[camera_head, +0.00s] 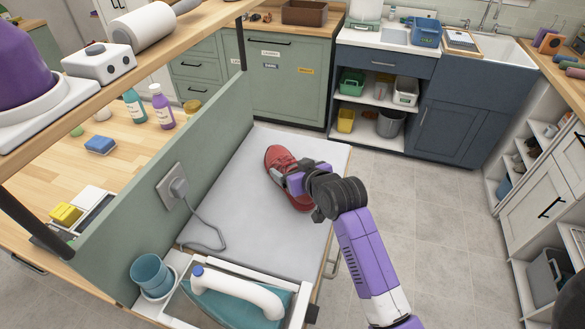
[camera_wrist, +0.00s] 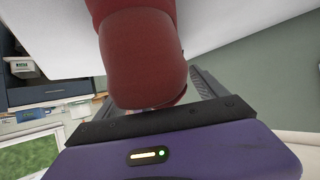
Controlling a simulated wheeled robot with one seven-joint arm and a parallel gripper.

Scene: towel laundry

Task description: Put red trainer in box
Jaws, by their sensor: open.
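A red trainer (camera_head: 281,158) lies on the light grey top of a low surface in the head view. My gripper (camera_head: 290,183) is over its nearer part, at its right side, and hides some of it. In the wrist view a rounded red end of the trainer (camera_wrist: 145,65) fills the upper middle, close to my gripper (camera_wrist: 155,105). The jaws are open; a dark finger shows to the right of the trainer. Whether the trainer touches the fingers cannot be told. A brown open box (camera_head: 304,13) stands on the wooden counter at the back; whether it is the task's box is unclear.
A green upright panel (camera_head: 140,190) with a plug and cable borders the grey surface (camera_head: 230,185) on the left. Open tiled floor (camera_head: 430,210) lies to the right.

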